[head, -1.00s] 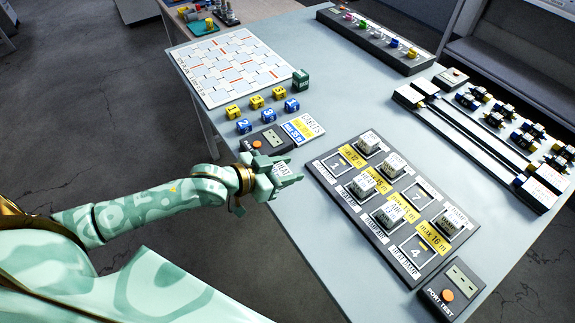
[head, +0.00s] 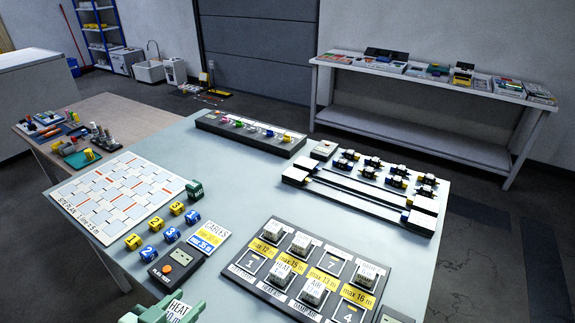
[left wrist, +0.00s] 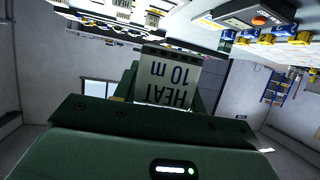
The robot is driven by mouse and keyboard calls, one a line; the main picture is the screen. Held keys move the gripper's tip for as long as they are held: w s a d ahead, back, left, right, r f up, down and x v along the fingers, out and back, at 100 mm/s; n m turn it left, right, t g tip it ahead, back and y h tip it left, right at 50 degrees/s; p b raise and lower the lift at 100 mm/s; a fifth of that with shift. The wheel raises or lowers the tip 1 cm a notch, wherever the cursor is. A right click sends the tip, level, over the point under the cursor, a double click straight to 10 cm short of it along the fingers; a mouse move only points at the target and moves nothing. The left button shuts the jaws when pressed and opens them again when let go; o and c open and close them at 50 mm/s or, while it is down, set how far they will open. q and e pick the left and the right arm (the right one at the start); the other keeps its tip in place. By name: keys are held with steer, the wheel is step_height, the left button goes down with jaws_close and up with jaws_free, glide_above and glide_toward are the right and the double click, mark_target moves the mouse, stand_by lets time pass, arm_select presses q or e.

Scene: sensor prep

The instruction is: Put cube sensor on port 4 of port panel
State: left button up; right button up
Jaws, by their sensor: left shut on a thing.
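The cube sensor (left wrist: 165,82) is white and reads "HEAT 10 m", upside down in the left wrist view. My left gripper (head: 166,311) is shut on it, at the bottom edge of the head view, left of the port panel. The cube (head: 177,309) is partly cut off there. The dark port panel (head: 337,250) lies on the table at lower right. Port 4 (head: 347,314) is an empty white-framed square at its near right, partly cut by the frame's edge. Ports 1 (head: 249,266) and 7 (head: 331,266) are empty too. My right gripper is not in view.
Several white cubes (head: 284,268) stand on other ports. A small tester (head: 175,266), numbered blue and yellow cubes (head: 151,253) and a cables card (head: 210,236) lie left of the panel. Rails (head: 350,194) lie behind it. Bare table (head: 240,205) lies between.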

arm_select(q)
steer(key=w+r+n+y, duration=0.2)
steer(key=w+r, duration=0.1)
steer(key=r, duration=0.4)
steer(key=w+r+n+y, duration=0.2)
steer(key=w+r+y, duration=0.1)
steer(key=r, duration=0.4)
steer(key=s+f+m+h, duration=0.1)
steer(key=s+f+h, duration=0.1)
steer(key=f, duration=0.3)
steer(key=s+f+m+h, duration=0.2)
steer(key=s+f, duration=0.1)
steer(key=f, duration=0.3)
steer(key=s+f+m+h, duration=0.2)
steer(key=f, duration=0.3)
steer(key=shift+s+d+f+g, duration=0.2)
steer(key=shift+s+d+g, duration=0.1)
steer(key=shift+g, duration=0.1)
steer(key=shift+s+d+f+m+h, duration=0.3)
steer(key=shift+s+f+m+h, duration=0.1)
steer(key=shift+m+h, duration=0.1)
steer(key=shift+w+d+r+g+h, duration=0.15)
steer(key=shift+d+r+g+h, duration=0.15)
steer(key=shift+d+r, duration=0.65)
steer(key=shift+w+a, duration=0.1)
